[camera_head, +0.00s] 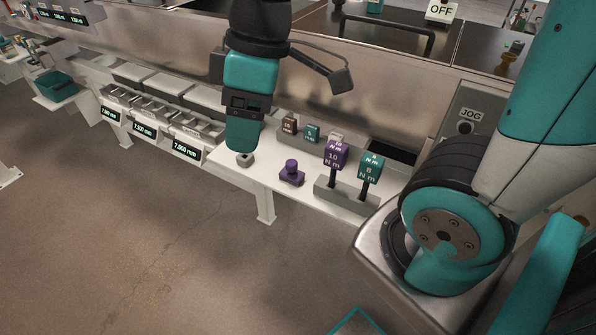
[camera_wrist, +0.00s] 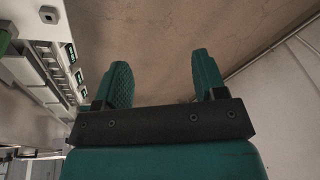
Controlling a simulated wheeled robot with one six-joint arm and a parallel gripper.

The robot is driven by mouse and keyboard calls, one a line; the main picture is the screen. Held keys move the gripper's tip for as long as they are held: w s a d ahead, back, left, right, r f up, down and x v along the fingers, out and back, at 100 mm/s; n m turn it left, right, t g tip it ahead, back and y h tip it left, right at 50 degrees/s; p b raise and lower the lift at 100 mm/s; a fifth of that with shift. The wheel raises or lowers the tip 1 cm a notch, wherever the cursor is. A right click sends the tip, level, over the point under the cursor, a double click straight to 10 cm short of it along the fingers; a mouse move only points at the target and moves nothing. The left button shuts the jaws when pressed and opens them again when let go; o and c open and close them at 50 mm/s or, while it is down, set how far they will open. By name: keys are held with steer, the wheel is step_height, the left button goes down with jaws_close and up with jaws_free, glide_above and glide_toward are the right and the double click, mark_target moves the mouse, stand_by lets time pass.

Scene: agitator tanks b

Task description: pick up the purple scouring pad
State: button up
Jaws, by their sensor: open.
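A small purple object (camera_head: 291,174) with a round knob on a flat base sits on the white bench (camera_head: 237,178). It is the likeliest match for the purple scouring pad, though its texture is too small to tell. My gripper (camera_head: 242,146) hangs over the bench to the left of it and apart from it. In the wrist view my gripper (camera_wrist: 162,82) has two teal ribbed fingers spread wide, with nothing between them but the brown floor behind. I cannot make out the purple object in the wrist view.
Right of the pad, a purple 10 N m tool (camera_head: 335,156) and a teal 8 N m tool (camera_head: 371,169) stand upright in a grey holder (camera_head: 345,196). Small labelled blocks (camera_head: 290,125) sit behind. Grey bins (camera_head: 198,124) line the bench leftward. Floor in front is clear.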

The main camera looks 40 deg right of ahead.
steer(key=w+d+f+n+h+b, duration=0.2)
steer(key=w+d+f+n+b, duration=0.15)
steer(key=w+d+f, duration=0.4)
steer(key=n+h+b, duration=0.1)
steer(key=n+b, duration=0.3)
steer(key=n, duration=0.1)
glide_above(292, 162)
step_height(292, 162, down, 6)
steer(key=f, duration=0.1)
steer(key=shift+n+g, duration=0.25)
steer(key=shift+g, duration=0.05)
step_height(292, 162, down, 10)
steer(key=shift+w+d+f, duration=0.1)
steer(key=shift+w+f, duration=0.05)
steer(key=shift+f, duration=3.15)
steer(key=c, duration=1.1)
